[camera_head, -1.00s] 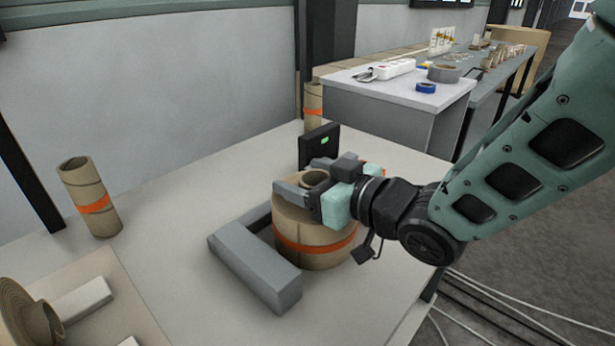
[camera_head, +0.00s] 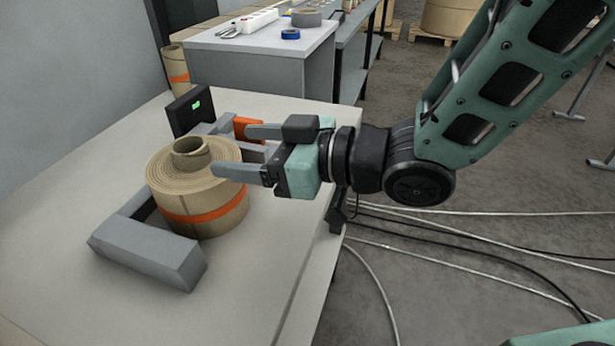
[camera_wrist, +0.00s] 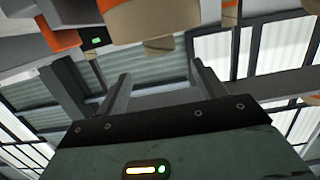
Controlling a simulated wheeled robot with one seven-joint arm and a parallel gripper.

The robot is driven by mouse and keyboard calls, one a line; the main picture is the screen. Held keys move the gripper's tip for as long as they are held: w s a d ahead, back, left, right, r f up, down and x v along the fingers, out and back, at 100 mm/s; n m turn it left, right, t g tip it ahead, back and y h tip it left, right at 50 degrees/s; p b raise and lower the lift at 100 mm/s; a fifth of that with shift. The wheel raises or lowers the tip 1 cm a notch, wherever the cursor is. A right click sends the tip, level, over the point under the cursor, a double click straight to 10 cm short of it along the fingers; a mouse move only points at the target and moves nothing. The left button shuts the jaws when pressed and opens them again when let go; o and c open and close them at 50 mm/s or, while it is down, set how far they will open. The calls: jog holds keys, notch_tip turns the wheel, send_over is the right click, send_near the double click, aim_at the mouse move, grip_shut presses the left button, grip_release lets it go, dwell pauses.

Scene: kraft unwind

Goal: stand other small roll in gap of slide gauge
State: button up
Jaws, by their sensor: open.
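The slide gauge (camera_head: 148,252) is a grey frame on the table, with a black display (camera_head: 188,110) showing a green light. A wide tan roll (camera_head: 205,208) with an orange band and a raised core (camera_head: 191,151) stands upright between the gauge's grey arms. Whether both arms touch it I cannot tell. My gripper (camera_head: 229,149) is open and empty, just right of the core near the roll's upper edge, its fingers pointing left. The wrist view shows the open fingers (camera_wrist: 160,82) and, inverted at the top, the roll (camera_wrist: 150,18) and its core (camera_wrist: 158,45).
An orange block (camera_head: 247,128) is at the gauge's far end, partly behind my gripper. A narrow tan roll (camera_head: 176,68) with an orange band stands by the back wall. A grey side table (camera_head: 250,55) holds tape rolls. The table's front and left are clear.

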jog(key=d+f+m+h, duration=0.1)
jog(key=d+h, duration=0.1)
jog(key=d+f+m+h, duration=0.1)
jog(key=d+f+h, duration=0.1)
jog(key=w+d+f+m+h, duration=0.1)
jog(key=d+h, duration=0.1)
jog(key=shift+w+f+t, duration=0.1)
jog(key=shift+f+t, duration=0.2)
jog(key=shift+t, duration=0.1)
jog(key=s+d+f+m+g+h, duration=0.3)
jog(key=s+d+g+h, duration=0.3)
jog(key=s+d, duration=0.7)
jog(key=shift+s+g+h, duration=0.4)
jog(key=shift+s+h, duration=0.55)
jog(key=shift+h, duration=0.25)
notch_tip(320, 180, up, 10)
jog(key=p, duration=1)
jog(key=shift+r, duration=0.2)
